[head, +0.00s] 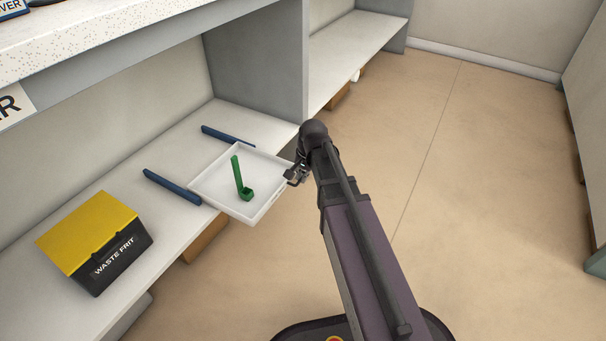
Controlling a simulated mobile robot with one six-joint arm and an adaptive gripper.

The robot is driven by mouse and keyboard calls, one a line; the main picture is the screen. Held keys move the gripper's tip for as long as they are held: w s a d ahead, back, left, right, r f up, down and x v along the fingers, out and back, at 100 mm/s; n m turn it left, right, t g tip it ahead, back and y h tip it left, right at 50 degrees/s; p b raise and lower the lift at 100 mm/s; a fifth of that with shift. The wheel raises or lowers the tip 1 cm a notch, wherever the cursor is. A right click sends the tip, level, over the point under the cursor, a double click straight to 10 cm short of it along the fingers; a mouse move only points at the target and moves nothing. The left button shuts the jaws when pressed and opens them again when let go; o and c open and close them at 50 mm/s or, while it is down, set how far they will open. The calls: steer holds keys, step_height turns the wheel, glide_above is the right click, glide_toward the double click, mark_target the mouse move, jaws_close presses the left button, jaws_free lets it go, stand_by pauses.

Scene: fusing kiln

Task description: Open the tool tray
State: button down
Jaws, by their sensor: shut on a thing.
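The tool tray (214,184) is a shallow white tray on the lower shelf. My gripper (294,175) is at the tray's front right side, shut on the tray there. The fingertips are small and partly hidden by my wrist, so the exact grip is hard to see.
A black waste frit box (122,256) with a yellow lid stands to the left. A grey upright panel (260,65) rises behind. The tan floor (470,190) to the right is open.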

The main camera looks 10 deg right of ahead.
steer(key=shift+w, duration=0.15)
steer(key=c, duration=1)
jaws_free()
steer(key=shift+f, duration=0.1)
steer(key=shift+a, duration=0.1)
steer(key=s+d+r+n+g+h+p, duration=0.15)
steer(key=s+r+n+p, duration=0.25)
steer(key=s+r+p, duration=0.5)
steer(key=s+d+r+n+p, duration=0.35)
steer(key=s+r+p, duration=0.25)
steer(key=r+p, duration=0.5)
step_height(320, 180, up, 37)
steer(key=p, duration=3.7)
steer(key=shift+a+n, duration=0.35)
steer(key=shift+a, duration=0.1)
